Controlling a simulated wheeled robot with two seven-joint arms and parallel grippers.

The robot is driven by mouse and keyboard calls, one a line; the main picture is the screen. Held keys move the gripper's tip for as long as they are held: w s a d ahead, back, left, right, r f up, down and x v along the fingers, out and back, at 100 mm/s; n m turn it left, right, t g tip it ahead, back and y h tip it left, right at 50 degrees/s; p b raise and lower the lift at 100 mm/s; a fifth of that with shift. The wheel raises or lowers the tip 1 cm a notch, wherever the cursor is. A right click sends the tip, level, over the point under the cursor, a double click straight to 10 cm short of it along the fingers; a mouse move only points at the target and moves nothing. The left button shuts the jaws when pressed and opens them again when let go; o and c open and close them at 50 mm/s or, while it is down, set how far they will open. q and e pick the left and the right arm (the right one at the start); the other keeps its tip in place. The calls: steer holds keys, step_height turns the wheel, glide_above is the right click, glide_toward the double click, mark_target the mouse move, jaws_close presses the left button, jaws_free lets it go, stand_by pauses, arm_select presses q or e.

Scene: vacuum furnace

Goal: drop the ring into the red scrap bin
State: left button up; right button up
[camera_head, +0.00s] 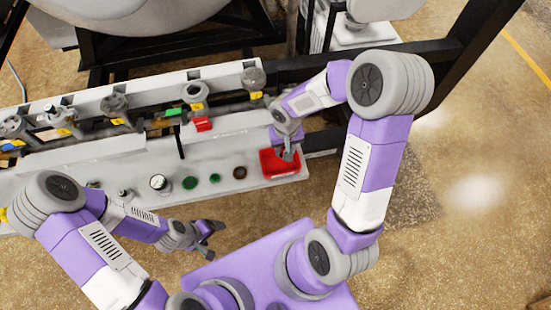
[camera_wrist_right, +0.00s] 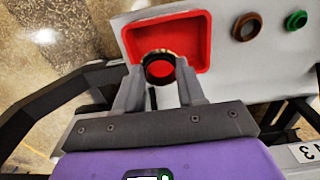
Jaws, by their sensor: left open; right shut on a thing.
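The red scrap bin (camera_head: 266,164) sits at the right end of the pale bench. In the right wrist view its red wall (camera_wrist_right: 203,45) surrounds most of the opening. My right gripper (camera_head: 288,154) is over the bin, pointing down. In the right wrist view that gripper (camera_wrist_right: 159,70) is shut on a dark ring (camera_wrist_right: 158,55), held between its fingertips, with red bin floor showing through the hole. The ring is too small to make out in the head view. My left gripper (camera_head: 212,234) is open and empty in front of the bench, away from the bin.
Left of the bin on the bench (camera_head: 262,187) are a brown round piece (camera_head: 240,172), two green ones (camera_head: 214,178) and a white-topped cylinder (camera_head: 158,182). A dark frame (camera_head: 340,140) is close to the right of the bin.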

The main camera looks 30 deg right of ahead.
steer(key=shift+s+f, duration=0.1)
steer(key=shift+f, duration=0.3)
step_height(320, 180, down, 5)
steer(key=b, duration=0.4)
steer(key=shift+r, duration=0.1)
steer(key=o, duration=0.9)
steer(key=shift+r, duration=0.15)
step_height(320, 180, up, 7)
steer(key=p, duration=0.3)
steer(key=shift+r, duration=0.2)
